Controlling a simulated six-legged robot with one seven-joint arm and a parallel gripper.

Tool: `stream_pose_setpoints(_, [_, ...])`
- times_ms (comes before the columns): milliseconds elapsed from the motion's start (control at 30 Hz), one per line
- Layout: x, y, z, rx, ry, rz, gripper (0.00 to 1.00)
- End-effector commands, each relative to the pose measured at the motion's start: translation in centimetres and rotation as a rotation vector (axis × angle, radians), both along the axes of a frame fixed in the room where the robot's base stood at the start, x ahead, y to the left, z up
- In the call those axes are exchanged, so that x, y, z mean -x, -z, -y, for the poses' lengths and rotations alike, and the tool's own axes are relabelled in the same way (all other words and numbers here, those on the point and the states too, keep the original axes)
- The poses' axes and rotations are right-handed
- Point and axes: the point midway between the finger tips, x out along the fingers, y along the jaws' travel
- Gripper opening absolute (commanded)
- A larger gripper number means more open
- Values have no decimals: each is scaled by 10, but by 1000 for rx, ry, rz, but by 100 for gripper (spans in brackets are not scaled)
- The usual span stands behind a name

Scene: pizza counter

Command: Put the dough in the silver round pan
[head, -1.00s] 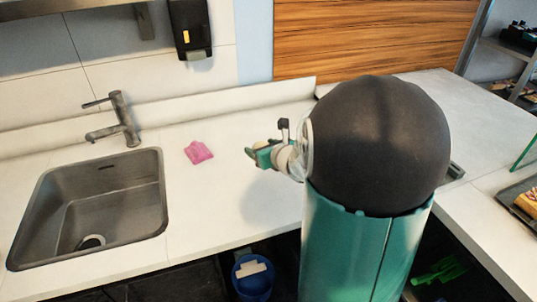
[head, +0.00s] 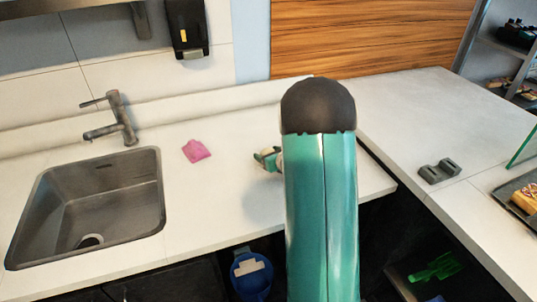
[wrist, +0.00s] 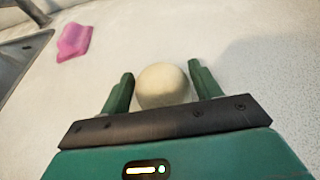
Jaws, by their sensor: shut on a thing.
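The dough (wrist: 163,85) is a pale round ball in the wrist view. My gripper (wrist: 158,90) is shut on it, with one green finger on each side. In the head view my gripper (head: 267,158) is over the white counter to the right of the sink, partly hidden by my arm. The dough is hard to make out there. No silver round pan shows in either view.
A pink cloth (head: 196,151) lies on the counter (head: 222,200), left of my gripper. A sink (head: 92,210) with a faucet (head: 118,120) is further left. A small grey holder (head: 439,171) and a dark tray (head: 516,190) are on the right counter.

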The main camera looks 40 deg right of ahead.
Motion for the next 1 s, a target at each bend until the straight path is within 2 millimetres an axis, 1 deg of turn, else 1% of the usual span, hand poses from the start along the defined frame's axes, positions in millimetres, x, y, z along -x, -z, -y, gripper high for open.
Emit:
stream_pose_setpoints(367, [0,5,0,1,0,2,45])
stream_pose_setpoints(400, [0,4,0,1,0,2,71])
stream_pose_setpoints(467, [0,4,0,1,0,2,83])
stream_pose_setpoints(500, [0,4,0,1,0,1,85])
stream_pose_setpoints(733, [0,4,0,1,0,2,85])
stream_pose_setpoints(833, [0,0,0,2,-1,3,85])
stream_pose_setpoints(933, [10,-4,0,1,2,2,85])
stream_pose_setpoints(1000, [21,-9,0,2,4,3,85])
